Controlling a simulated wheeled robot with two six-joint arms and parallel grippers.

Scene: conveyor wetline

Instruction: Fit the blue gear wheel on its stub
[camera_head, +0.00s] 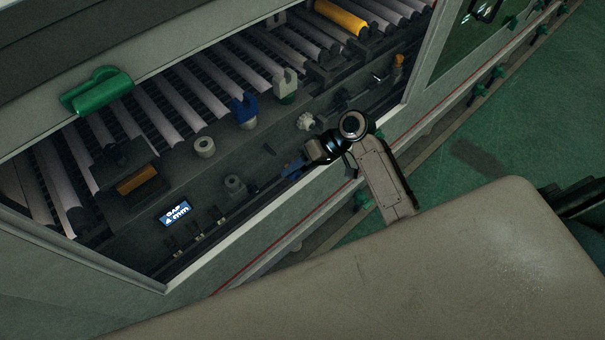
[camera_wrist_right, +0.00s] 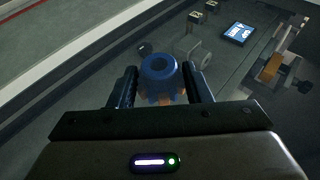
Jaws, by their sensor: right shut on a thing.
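The blue gear wheel (camera_wrist_right: 160,72) is between the two black fingers of my right gripper (camera_wrist_right: 159,70) in the right wrist view. The gripper is shut on it, and its round hub with a central hole faces the camera. In the head view the right gripper (camera_head: 302,166) is over the front edge of the machine bay, with a bit of blue showing at its fingers. Ahead of the gear in the wrist view are a small dark round knob (camera_wrist_right: 145,48) and a grey block with a round stub (camera_wrist_right: 198,57). I cannot tell which is the gear's stub. My left gripper is not in view.
A white gear (camera_head: 306,121), a pale ring-like cylinder (camera_head: 204,147) and a grey block with a round top (camera_head: 234,184) stand on the dark bay floor.

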